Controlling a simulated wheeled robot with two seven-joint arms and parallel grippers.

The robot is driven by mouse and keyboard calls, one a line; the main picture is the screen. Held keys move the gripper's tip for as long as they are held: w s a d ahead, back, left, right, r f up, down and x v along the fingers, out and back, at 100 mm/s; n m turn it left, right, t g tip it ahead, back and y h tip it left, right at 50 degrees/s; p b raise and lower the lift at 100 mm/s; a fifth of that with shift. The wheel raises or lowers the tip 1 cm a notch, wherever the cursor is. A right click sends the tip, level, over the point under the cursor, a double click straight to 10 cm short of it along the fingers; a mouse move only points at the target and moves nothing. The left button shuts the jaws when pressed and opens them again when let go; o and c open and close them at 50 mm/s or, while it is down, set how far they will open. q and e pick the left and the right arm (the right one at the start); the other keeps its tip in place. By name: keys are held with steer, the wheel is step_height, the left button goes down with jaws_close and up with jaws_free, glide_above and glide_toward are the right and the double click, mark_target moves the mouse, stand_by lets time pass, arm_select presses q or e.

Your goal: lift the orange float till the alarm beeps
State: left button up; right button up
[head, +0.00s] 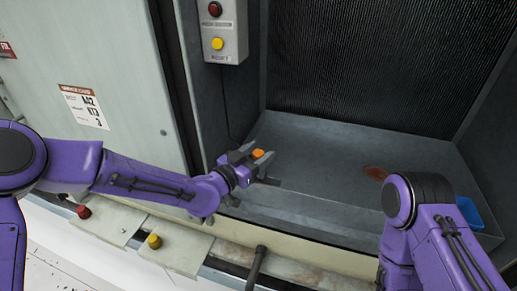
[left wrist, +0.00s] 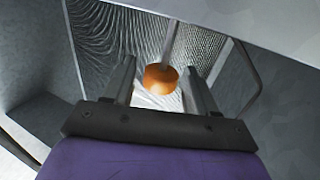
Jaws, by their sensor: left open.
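The orange float (head: 258,153) shows in the head view inside the cooler's grey basin, between the fingers of my left gripper (head: 262,165). In the left wrist view the float (left wrist: 161,79) is a short orange cylinder on a thin grey rod. It sits between the two open fingers of the left gripper (left wrist: 163,85), with visible gaps on both sides. My right arm comes in at the lower right of the head view; its gripper is out of the picture. A grey control box (head: 222,30) with a red lamp and a yellow button hangs on the cooler's wall.
The basin (head: 320,150) has a dark mesh pad (head: 370,60) behind it, a rusty patch (head: 375,172) and a blue object (head: 468,213) at right. The pale front sill (head: 310,257) runs below. Red (head: 84,211) and yellow (head: 154,240) valve knobs stand at lower left.

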arm_select(q)
steer(key=shift+d, duration=0.1)
jaws_close()
steer(key=shift+r, duration=1.25)
jaws_free()
steer(key=b+v, duration=0.3)
steer(key=v, duration=0.7)
steer(key=shift+a, duration=0.25)
